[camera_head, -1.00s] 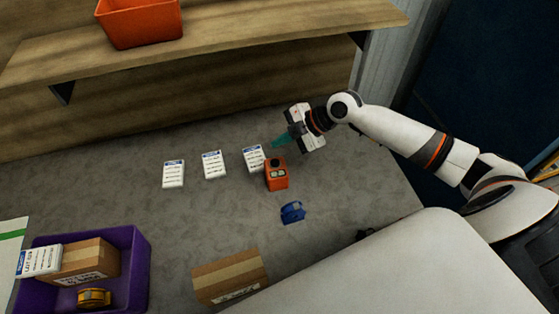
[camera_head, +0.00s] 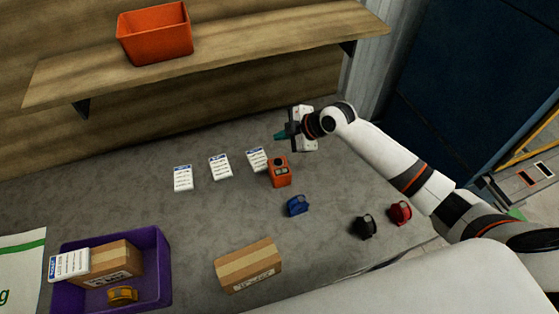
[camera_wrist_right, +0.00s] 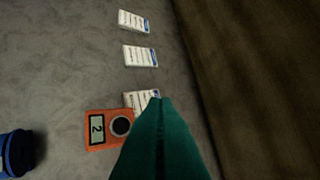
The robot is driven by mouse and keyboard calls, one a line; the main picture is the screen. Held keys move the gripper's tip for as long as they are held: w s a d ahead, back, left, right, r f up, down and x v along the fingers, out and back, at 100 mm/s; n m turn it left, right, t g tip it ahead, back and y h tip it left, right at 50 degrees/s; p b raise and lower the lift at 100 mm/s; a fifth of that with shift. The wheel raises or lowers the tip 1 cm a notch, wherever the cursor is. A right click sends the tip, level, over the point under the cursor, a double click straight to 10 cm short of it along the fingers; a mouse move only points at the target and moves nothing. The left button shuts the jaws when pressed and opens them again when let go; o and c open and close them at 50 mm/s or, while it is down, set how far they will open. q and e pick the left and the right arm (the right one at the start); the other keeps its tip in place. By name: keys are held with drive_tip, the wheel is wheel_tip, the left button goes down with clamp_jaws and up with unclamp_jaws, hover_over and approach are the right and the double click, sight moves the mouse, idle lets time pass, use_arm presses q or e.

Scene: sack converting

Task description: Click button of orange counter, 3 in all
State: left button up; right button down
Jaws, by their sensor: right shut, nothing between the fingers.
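The orange counter (camera_head: 279,172) stands on the grey table, with a dark round button on it. In the right wrist view the orange counter (camera_wrist_right: 108,130) shows its display, which reads 2, beside the dark button (camera_wrist_right: 121,126). My right gripper (camera_head: 281,136) is above the table, behind the counter and apart from it in the head view. Its green fingers (camera_wrist_right: 160,110) are shut with nothing between them; in the wrist view they are beside the counter and cover part of a white card. My left gripper is not in view.
Several white cards (camera_head: 220,167) lie left of the counter. Blue (camera_head: 297,206), black (camera_head: 366,226) and red (camera_head: 400,212) items lie to the right. A cardboard box (camera_head: 248,266) and purple crate (camera_head: 165,262) are in front. A shelf holds an orange bin (camera_head: 155,38).

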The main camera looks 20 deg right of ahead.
sight(276, 161)
use_arm(q)
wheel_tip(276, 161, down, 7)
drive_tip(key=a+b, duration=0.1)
drive_tip(key=b, duration=0.5)
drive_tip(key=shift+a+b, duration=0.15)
drive_tip(key=shift+b, duration=0.15)
use_arm(e)
wheel_tip(276, 161, down, 9)
drive_tip(key=shift+r, duration=0.15)
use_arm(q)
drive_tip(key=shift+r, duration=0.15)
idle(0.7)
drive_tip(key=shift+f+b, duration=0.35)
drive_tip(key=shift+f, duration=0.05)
use_arm(e)
drive_tip(key=shift+f, duration=0.4)
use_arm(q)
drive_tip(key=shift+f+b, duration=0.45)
use_arm(e)
drive_tip(key=shift+f, duration=0.6)
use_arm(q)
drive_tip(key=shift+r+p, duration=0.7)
use_arm(e)
drive_tip(key=shift+r, duration=1)
